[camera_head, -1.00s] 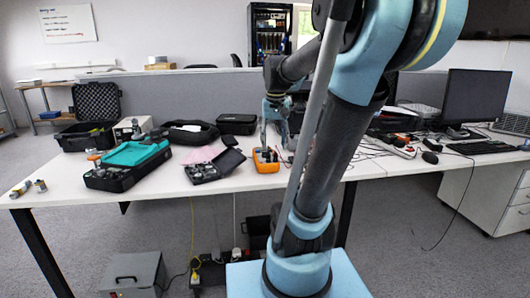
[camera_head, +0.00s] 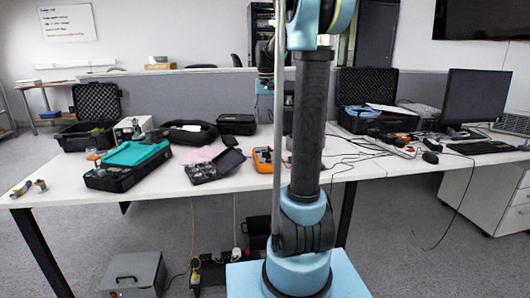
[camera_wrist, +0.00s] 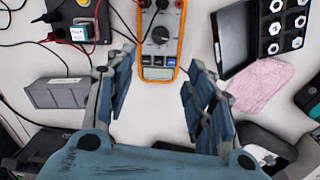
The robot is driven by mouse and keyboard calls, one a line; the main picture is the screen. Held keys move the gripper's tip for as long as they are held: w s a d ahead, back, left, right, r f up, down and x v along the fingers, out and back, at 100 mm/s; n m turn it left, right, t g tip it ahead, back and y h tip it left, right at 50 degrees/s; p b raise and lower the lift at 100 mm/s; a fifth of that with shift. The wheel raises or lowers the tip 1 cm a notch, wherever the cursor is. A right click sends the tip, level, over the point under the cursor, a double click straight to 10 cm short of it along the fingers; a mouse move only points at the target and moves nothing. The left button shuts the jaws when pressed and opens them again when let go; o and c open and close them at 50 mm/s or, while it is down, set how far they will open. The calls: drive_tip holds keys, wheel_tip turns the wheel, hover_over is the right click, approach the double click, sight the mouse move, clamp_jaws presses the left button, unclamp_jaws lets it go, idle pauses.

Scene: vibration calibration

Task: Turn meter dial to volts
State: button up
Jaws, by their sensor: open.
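The meter (camera_head: 262,155) is orange with a grey face and lies on the white table, partly hidden by my arm in the head view. In the wrist view the meter (camera_wrist: 145,60) is at the top centre, with its round dark dial (camera_wrist: 160,35) above the lower edge. The dial's setting is too small to read. My gripper (camera_wrist: 158,68) is open and empty, its fingers spread apart below and to either side of the meter in the picture, clear of it.
An open black case of metal parts (camera_head: 202,172) and a pink cloth (camera_wrist: 262,85) lie beside the meter. Dark leads (camera_wrist: 125,18) run near it. A grey box (camera_wrist: 62,93) is at the left of the wrist view. Bare white table surrounds the meter's lower end.

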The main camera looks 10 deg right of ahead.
wheel_tip(320, 180, down, 16)
drive_tip(key=shift+r, duration=0.1)
idle(0.5)
drive_tip(key=c, duration=1.1)
